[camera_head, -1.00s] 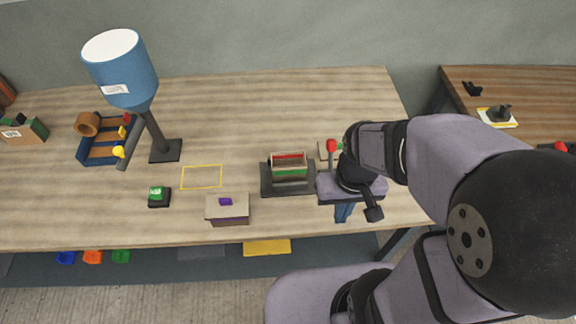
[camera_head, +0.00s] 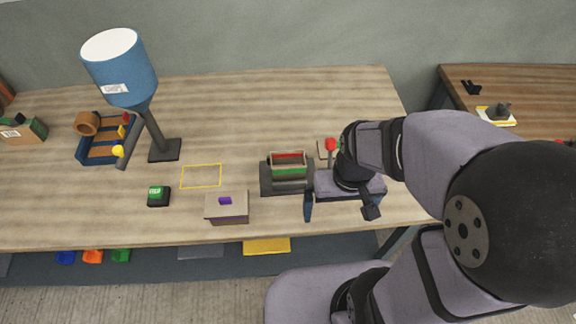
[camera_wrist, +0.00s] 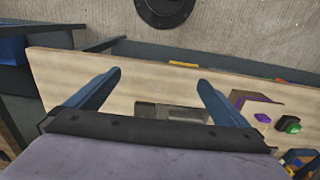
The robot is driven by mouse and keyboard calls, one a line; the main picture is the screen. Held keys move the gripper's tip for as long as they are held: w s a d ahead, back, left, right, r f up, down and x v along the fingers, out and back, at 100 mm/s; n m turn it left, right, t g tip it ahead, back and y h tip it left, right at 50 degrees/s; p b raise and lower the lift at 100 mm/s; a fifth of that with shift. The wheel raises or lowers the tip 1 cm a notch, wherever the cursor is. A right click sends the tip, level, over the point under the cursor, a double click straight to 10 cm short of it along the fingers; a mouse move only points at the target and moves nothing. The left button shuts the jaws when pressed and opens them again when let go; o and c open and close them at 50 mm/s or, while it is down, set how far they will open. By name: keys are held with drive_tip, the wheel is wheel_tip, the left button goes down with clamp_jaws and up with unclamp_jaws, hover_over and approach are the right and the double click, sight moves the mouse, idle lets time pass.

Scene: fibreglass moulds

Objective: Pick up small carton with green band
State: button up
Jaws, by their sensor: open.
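The small carton with a green band (camera_head: 289,171) sits in a dark grey holder (camera_head: 268,188) near the middle of the table. A red-banded carton (camera_head: 288,155) shows just behind it. My gripper (camera_wrist: 160,84) is open, with its two blue fingers spread apart and nothing between them. In the head view one blue finger (camera_head: 308,206) shows just right of and in front of the holder. The other finger is not clear there. In the wrist view the grey holder (camera_wrist: 170,112) lies beyond the palm, partly hidden, and the green band does not show.
A tan box with a purple top piece (camera_head: 227,208) stands left of the holder. A green button (camera_head: 158,196) and a yellow outlined rectangle (camera_head: 202,176) are farther left. A red knob (camera_head: 330,145) stands close to my wrist. A blue lamp-like hopper (camera_head: 122,68) stands at the back left.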

drive_tip(key=w+a+f+t+y+p, duration=0.1)
drive_tip(key=w+a+f+t, duration=0.25)
drive_tip(key=w+a, duration=0.45)
drive_tip(key=t+h+p, duration=0.1)
drive_tip(key=t, duration=0.6)
approach(288, 154)
drive_tip(key=w, duration=0.3)
drive_tip(key=shift+a+f+m+t, duration=0.15)
drive_tip(key=shift+f+m+t, duration=0.15)
drive_tip(key=shift+f+t, duration=0.6)
drive_tip(key=shift+s+f+t+b, duration=0.4)
drive_tip(key=shift+f+t, duration=0.15)
drive_tip(key=shift+f, duration=0.25)
drive_tip(key=shift+w+f+b, duration=0.35)
drive_tip(key=shift+w+b, duration=0.1)
drive_tip(key=shift+b, duration=0.45)
drive_tip(key=shift+w+b, duration=0.55)
drive_tip(key=shift+b, duration=0.3)
